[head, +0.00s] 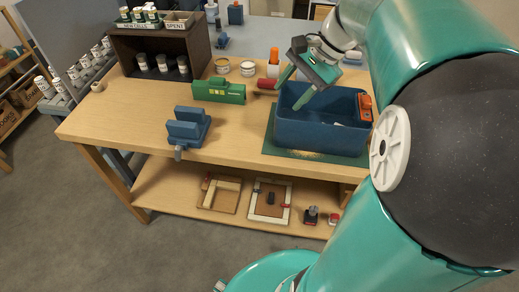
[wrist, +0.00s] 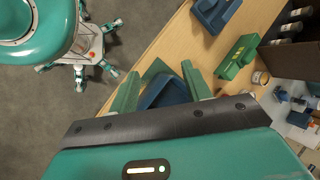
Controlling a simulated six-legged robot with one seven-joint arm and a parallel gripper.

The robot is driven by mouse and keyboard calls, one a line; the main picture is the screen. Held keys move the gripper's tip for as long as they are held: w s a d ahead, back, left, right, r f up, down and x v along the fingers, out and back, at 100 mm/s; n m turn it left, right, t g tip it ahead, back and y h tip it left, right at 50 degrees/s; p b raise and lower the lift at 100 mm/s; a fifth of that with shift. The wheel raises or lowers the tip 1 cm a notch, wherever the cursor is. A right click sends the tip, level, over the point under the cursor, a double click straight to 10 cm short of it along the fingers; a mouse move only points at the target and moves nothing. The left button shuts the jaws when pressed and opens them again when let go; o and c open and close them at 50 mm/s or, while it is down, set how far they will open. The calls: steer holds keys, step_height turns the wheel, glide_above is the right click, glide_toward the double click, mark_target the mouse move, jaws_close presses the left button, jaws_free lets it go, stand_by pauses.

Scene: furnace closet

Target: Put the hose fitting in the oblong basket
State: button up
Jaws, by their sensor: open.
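A deep blue oblong bin (head: 315,134), the likeliest match for the oblong basket, stands on a green mat (head: 284,147) at the right of the workbench. Something small and pale (head: 339,124) lies inside it, too small to identify. I cannot pick out the hose fitting with certainty in either view. My gripper (head: 294,88) is open, with nothing visible between its green fingers, at the bin's back left rim and seemingly above it. In the wrist view the open fingers of my gripper (wrist: 161,70) frame part of the blue bin (wrist: 168,92).
A blue vise (head: 187,129) and a green box-shaped tool (head: 219,91) stand left of the bin. An orange item (head: 365,107) is at the bin's right rim. Cans and an orange-topped bottle (head: 273,62) stand behind. A dark cubby (head: 161,48) fills the back left. The front left benchtop is clear.

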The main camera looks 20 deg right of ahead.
steer(key=s+a+f+n+t+h, duration=0.3)
steer(key=s+a+n+h, duration=0.2)
steer(key=s+a+n, duration=0.6)
steer(key=shift+a+n, duration=1.05)
steer(key=shift+n, duration=0.25)
